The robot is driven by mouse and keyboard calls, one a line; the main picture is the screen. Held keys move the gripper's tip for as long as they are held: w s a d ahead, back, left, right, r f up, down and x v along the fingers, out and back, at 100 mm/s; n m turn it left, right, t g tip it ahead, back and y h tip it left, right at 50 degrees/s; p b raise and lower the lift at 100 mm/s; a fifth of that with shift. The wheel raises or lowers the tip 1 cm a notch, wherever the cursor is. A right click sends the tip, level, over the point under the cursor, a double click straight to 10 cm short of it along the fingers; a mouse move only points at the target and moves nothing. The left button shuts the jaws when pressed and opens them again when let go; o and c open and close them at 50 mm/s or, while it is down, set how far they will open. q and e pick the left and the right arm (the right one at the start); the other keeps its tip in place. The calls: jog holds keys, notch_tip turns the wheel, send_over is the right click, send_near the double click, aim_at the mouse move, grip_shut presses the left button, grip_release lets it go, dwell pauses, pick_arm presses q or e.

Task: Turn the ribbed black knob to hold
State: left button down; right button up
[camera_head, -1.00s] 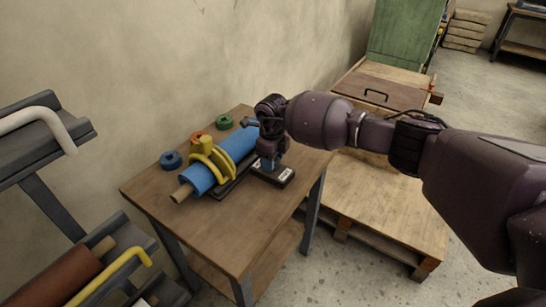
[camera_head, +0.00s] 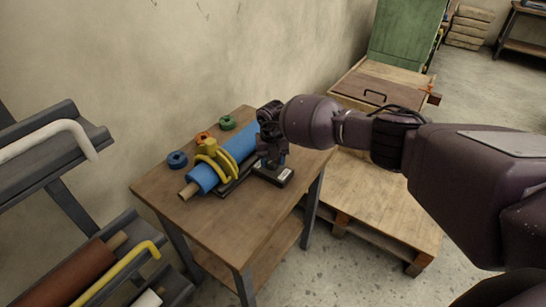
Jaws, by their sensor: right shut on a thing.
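My right gripper (camera_head: 272,158) points down over a small black box (camera_head: 285,177) with pale labels, on the right part of the wooden table. It is shut on the knob at the top of this box. The gripper covers the knob, so its ribs and the setting it points to cannot be read. My left gripper is not in view.
A blue sheet roll (camera_head: 203,178) with a yellow clamp (camera_head: 208,149) lies on the wooden table (camera_head: 215,222), left of the box. Blue (camera_head: 177,160), orange (camera_head: 202,137) and green (camera_head: 227,122) rings lie along the wall side. A dark rack (camera_head: 55,140) stands at left; a pallet (camera_head: 375,215) at right.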

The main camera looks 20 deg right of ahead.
jog(key=m+p, duration=0.1)
jog(key=m, duration=0.1)
jog(key=m+p, duration=0.1)
jog(key=m, duration=0.1)
jog(key=shift+r+m, duration=0.2)
jog(key=shift+m, duration=0.1)
jog(key=m+p, duration=0.2)
jog(key=m, duration=0.2)
jog(key=shift+m+p, duration=0.3)
jog(key=shift+m, duration=0.4)
jog(key=m+p, duration=0.1)
jog(key=m, duration=0.1)
jog(key=shift+m+p, duration=0.35)
jog(key=shift+m, duration=0.05)
jog(key=shift+f+m+p, duration=0.1)
jog(key=shift+m+p, duration=0.35)
jog(key=shift+m, duration=0.65)
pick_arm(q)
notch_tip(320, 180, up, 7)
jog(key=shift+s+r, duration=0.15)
pick_arm(e)
jog(key=shift+m, duration=1)
pick_arm(q)
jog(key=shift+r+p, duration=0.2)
jog(key=shift+p, duration=0.1)
pick_arm(e)
jog(key=o, duration=0.9)
